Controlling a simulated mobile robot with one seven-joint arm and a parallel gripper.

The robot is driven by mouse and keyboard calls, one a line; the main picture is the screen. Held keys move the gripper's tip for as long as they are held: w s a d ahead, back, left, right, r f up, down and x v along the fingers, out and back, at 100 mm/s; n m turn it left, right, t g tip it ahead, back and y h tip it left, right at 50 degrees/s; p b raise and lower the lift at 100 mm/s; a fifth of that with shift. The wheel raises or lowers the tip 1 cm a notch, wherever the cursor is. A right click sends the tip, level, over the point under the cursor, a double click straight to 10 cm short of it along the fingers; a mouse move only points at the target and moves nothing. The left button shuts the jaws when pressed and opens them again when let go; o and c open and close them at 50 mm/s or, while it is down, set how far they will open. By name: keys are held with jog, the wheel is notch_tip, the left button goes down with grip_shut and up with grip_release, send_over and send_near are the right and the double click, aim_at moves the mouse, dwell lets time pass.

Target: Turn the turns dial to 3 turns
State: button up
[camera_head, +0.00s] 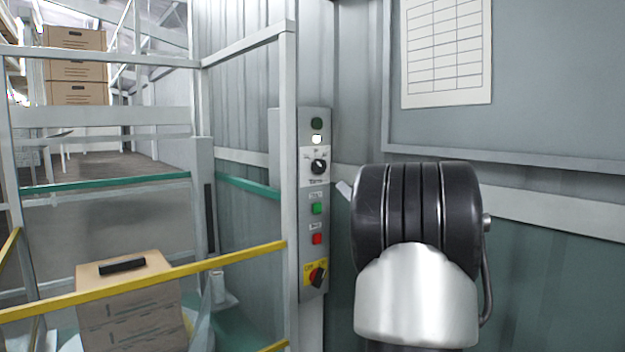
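The turns dial (318,166) is a black knob on a white plate in the upper part of a narrow grey control panel (313,260). A small label lies below the knob and small marks lie above it; they are too small to read, so I cannot tell its setting. My arm's dark and silver link fills the space right of the panel. A small pale piece, which looks like the tip of my gripper (343,188), juts out left of this link, a little right of and below the dial. The rest of the gripper is hidden behind the arm.
The panel also has a dark green lamp (316,123), a lit white lamp (317,139), a green button (317,208), a red button (317,239) and a red-yellow switch (317,273). A yellow rail (150,283) and a cardboard box (130,310) are at left.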

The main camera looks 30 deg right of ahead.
aim_at(321, 166)
jog(key=p+x, duration=0.1)
jog(key=x, duration=1.6)
jog(key=shift+w+a+r, duration=0.1)
jog(key=shift+w+r, duration=0.05)
jog(key=shift+c, duration=0.4)
jog(key=c, duration=1)
